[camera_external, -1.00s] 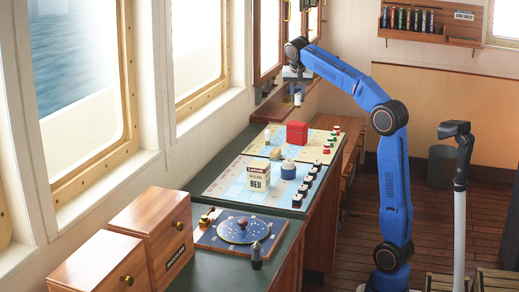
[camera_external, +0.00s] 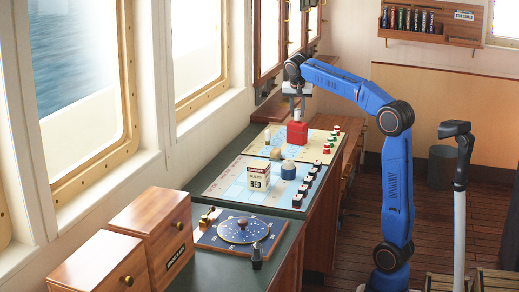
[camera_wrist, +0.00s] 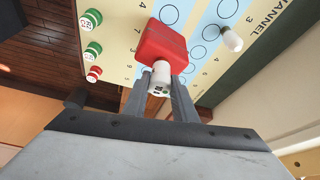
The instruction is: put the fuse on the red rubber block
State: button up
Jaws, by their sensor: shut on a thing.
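The red rubber block (camera_external: 297,136) sits on the far chart board; it also shows in the wrist view (camera_wrist: 160,43). My gripper (camera_external: 297,108) is directly above the block, pointing down. In the wrist view, my gripper (camera_wrist: 160,88) is shut on the fuse (camera_wrist: 160,77), a small white cylinder with dark marks on its near end. The fuse's far end is at the red block in the wrist view; whether it touches the block or is just above it, I cannot tell. In the external view the fuse (camera_external: 297,115) is small between the fingers.
Green and red round pieces (camera_wrist: 92,19) stand along one side of the board (camera_wrist: 120,50). A white peg (camera_wrist: 232,38) stands on the other side.

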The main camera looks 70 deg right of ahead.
jog(key=o, duration=1)
jog(key=shift+o, duration=0.2)
jog(key=v, duration=1.2)
jog(key=shift+r, duration=0.1)
jog(key=s+a+f+n+y, duration=0.2)
jog(key=s+a+f+n, duration=0.3)
jog(key=s+a+f, duration=0.55)
jog(key=s+a+f+n+y, duration=0.2)
jog(key=s+a+f+n, duration=0.35)
jog(key=s+f, duration=0.85)
jog(key=s+a+f+n+t, duration=0.2)
jog(key=a+f, duration=0.3)
jog(key=f, duration=0.3)
jog(key=s+a+f+n+t, duration=0.2)
jog(key=a+f, duration=0.3)
jog(key=f, duration=0.3)
jog(key=shift+a+f+n, duration=0.25)
jog(key=shift+f+n, duration=0.15)
jog(key=shift+n, duration=0.25)
